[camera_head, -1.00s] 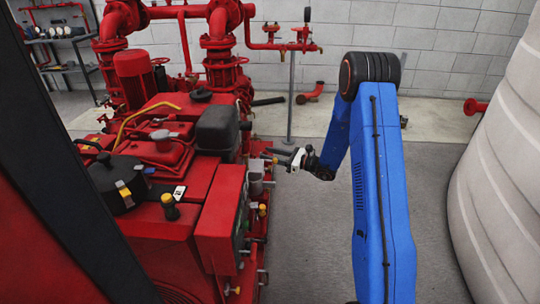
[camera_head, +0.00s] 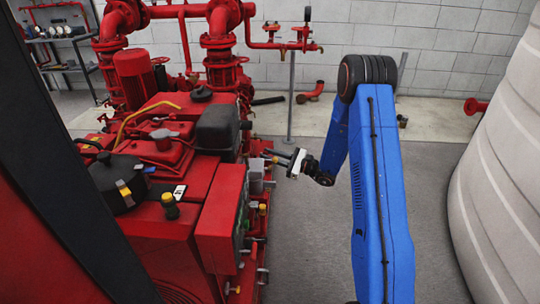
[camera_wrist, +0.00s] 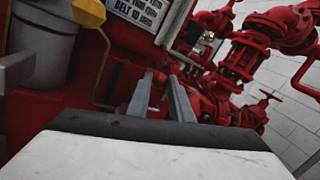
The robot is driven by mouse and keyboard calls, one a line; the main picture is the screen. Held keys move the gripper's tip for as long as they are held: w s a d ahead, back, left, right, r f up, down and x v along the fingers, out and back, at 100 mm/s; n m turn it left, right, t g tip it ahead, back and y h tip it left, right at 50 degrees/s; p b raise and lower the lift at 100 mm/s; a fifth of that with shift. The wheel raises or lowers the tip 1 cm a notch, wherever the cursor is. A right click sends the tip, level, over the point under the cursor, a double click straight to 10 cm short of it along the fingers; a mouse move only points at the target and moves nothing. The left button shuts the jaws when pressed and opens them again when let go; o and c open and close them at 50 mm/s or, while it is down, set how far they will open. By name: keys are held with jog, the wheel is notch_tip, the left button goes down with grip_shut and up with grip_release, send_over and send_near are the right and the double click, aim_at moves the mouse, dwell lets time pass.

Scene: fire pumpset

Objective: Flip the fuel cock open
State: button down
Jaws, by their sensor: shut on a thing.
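My gripper (camera_wrist: 160,88) reaches in at the right side of the red engine (camera_head: 165,220). In the wrist view its two grey fingers point away from me and stand a little apart. A small reddish part, seemingly the fuel cock's handle (camera_wrist: 158,76), shows at the fingertips, and the fingers are shut on it. It is dark and small, so its exact turn is hard to tell. In the head view my gripper (camera_head: 272,156) meets the engine's side, and the cock is too small to make out there.
A yellow hex knob (camera_wrist: 89,11) and a grey cylindrical cup (camera_wrist: 38,45) sit left of the fingers. A label plate (camera_wrist: 143,12) is above. Red pipes and valves (camera_wrist: 255,50) stand beyond. The floor (camera_head: 310,235) right of the engine is clear; a large white tank (camera_head: 505,170) stands far right.

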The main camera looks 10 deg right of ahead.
jog(key=shift+s+a+n+y, duration=0.1)
jog(key=shift+s+n+y, duration=0.3)
jog(key=shift+n, duration=0.7)
jog(key=shift+s+f, duration=0.1)
jog(key=c, duration=1.6)
grip_release()
jog(key=shift+o, duration=0.2)
jog(key=v, duration=1.7)
jog(key=shift+s, duration=0.15)
